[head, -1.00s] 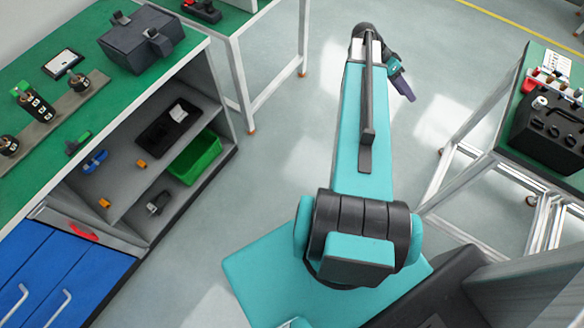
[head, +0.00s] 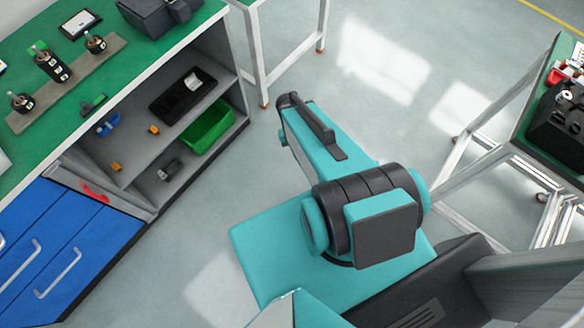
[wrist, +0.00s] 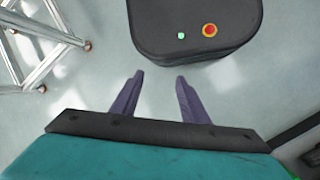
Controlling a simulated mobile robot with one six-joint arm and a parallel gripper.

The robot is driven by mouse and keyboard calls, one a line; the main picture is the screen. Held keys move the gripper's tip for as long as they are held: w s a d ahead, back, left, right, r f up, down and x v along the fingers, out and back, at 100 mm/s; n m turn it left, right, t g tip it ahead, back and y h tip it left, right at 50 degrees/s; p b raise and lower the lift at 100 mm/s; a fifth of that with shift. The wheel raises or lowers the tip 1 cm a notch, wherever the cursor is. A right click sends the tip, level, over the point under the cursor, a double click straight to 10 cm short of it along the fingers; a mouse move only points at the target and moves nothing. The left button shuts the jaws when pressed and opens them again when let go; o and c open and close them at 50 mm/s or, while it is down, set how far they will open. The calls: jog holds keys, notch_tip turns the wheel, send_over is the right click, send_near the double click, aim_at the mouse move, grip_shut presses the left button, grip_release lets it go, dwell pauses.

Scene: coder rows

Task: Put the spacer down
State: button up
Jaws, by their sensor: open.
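My gripper (wrist: 159,76) shows in the wrist view with its two purple fingers apart and nothing between them. It hangs over bare floor, beside a dark rounded base with a green and a red button that looks like mine. In the head view the gripper is hidden behind my folded arm. I cannot tell for sure which piece is the spacer. Small orange pieces lie on the bench's lower shelves, one (head: 154,129) near the black tray (head: 171,105) and one (head: 116,166) further left.
The green-topped bench (head: 118,60) stands at left, with a strip of black holders (head: 75,80) on it. Its shelf holds a green bin (head: 208,130); blue drawers (head: 60,245) are below left. A second table (head: 515,125) carries a black case (head: 560,122) at right.

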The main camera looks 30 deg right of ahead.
jog(key=s+a+f+n+y, duration=0.1)
jog(key=s+a+f+n, duration=0.2)
jog(key=s+a, duration=0.4)
jog(key=a+n, duration=0.1)
jog(key=a, duration=0.1)
jog(key=shift+s+a+f+g, duration=0.2)
jog(key=shift+a+f+g, duration=0.05)
jog(key=shift+a+g, duration=0.15)
jog(key=shift+f, duration=0.2)
jog(key=shift+c, duration=0.5)
jog(key=shift+c, duration=0.7)
